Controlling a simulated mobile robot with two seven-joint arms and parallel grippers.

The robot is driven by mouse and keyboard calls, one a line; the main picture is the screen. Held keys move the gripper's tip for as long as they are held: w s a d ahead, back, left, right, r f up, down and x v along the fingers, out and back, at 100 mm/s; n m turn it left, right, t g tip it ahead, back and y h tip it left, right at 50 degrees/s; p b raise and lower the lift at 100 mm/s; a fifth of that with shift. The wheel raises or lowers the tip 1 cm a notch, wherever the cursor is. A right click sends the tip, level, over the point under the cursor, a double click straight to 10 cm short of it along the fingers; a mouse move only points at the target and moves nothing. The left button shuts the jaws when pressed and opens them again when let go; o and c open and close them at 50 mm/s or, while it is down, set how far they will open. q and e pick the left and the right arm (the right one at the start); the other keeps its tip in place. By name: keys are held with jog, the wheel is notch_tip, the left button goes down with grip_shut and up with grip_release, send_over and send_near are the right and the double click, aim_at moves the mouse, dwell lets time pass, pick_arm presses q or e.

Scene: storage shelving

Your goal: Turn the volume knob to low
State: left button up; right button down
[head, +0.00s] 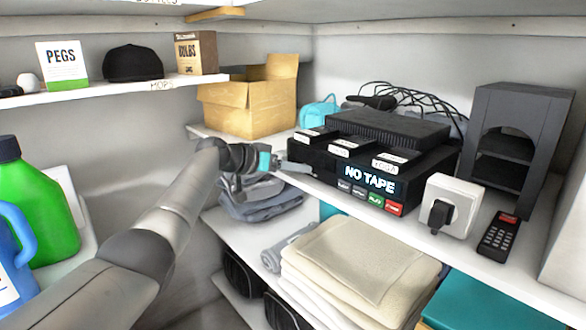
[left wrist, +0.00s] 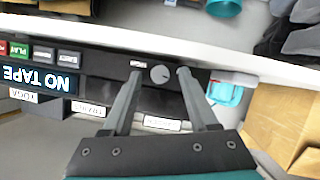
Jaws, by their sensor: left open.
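The volume knob (left wrist: 160,74) is a small round grey dial on the front of a black tape player (left wrist: 100,62), seen in the left wrist view. A small pale label (left wrist: 138,64) sits beside it. In the head view the player (head: 325,163) stands on the shelf, its display reading NO TAPE. The knob cannot be made out there. My left gripper (head: 297,168) is open at the left end of the player's front. In the left wrist view its fingers (left wrist: 160,80) lie one on each side of the knob; contact cannot be told. My right gripper is not in view.
Labelled tapes (head: 397,157) lie on the player. A white socket box (head: 452,205) with a black plug, a remote (head: 498,233) and a dark rack (head: 517,130) stand to the right. A cardboard box (head: 248,103) stands left. Folded towels (head: 350,262) lie below.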

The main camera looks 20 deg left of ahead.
pick_arm(q)
jog(key=shift+s+a+r, duration=0.1)
jog(key=p+v, duration=0.1)
jog(key=v, duration=1.4)
